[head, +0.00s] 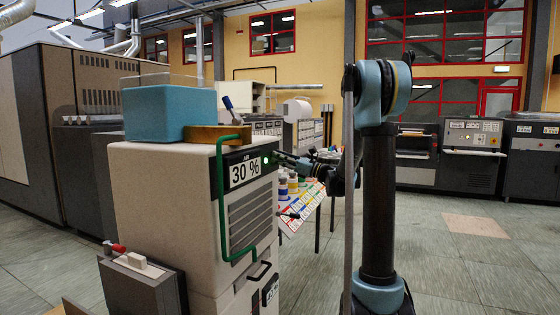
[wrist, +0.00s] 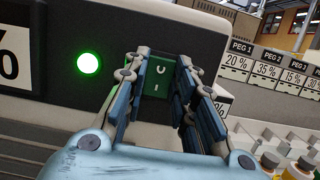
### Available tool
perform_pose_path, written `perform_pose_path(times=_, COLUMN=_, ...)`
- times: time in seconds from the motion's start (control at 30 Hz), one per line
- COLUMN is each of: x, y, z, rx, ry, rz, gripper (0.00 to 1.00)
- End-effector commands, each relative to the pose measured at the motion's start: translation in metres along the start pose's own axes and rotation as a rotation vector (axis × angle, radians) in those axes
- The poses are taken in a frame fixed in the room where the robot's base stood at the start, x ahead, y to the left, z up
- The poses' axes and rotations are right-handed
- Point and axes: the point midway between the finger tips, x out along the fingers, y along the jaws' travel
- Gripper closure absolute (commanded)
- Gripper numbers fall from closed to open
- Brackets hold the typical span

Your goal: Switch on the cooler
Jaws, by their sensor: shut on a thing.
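The cooler (head: 160,190) is a pale cabinet with a dark panel marked "AIR" and a "30 %" label (head: 244,171). A round green light (wrist: 89,64) glows on its panel in the wrist view, left of my gripper. A green switch (wrist: 156,75) with white marks sits on the panel to the right of the light. My gripper (wrist: 158,88) is at the panel, with one finger on each side of the switch, shut on it. In the head view my gripper (head: 283,158) reaches the panel's right end; the switch is hidden there.
A blue box (head: 167,112) and a wooden block (head: 215,134) lie on top. A table with coloured jars and labels (head: 305,208) stands behind. Floor at the right is open.

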Motion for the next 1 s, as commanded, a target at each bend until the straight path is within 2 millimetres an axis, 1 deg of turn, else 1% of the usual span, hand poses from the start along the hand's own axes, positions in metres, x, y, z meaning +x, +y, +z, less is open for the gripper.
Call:
perform_pose_path(times=0.17, x=-0.0003, y=-0.0021, z=-0.0008, rx=0.0, ry=-0.045, rz=-0.004, gripper=0.99)
perform_pose_path(times=0.47, x=-0.0008, y=-0.0024, z=-0.0005, rx=0.0, ry=-0.048, rz=-0.005, gripper=0.99)
perform_pose_path(times=0.5, x=-0.0008, y=-0.0024, z=-0.0005, rx=0.0, ry=-0.048, rz=-0.005, gripper=0.68)
perform_pose_path(times=0.57, x=-0.0008, y=-0.0023, z=-0.0005, rx=0.0, ry=-0.048, rz=-0.005, gripper=0.55)
perform_pose_path(times=0.87, x=-0.0009, y=-0.0011, z=-0.0009, rx=0.0, ry=-0.047, rz=-0.003, gripper=0.55)
perform_pose_path(times=1.0, x=-0.0068, y=-0.0013, z=-0.0012, rx=0.0, ry=-0.047, rz=-0.003, gripper=0.55)
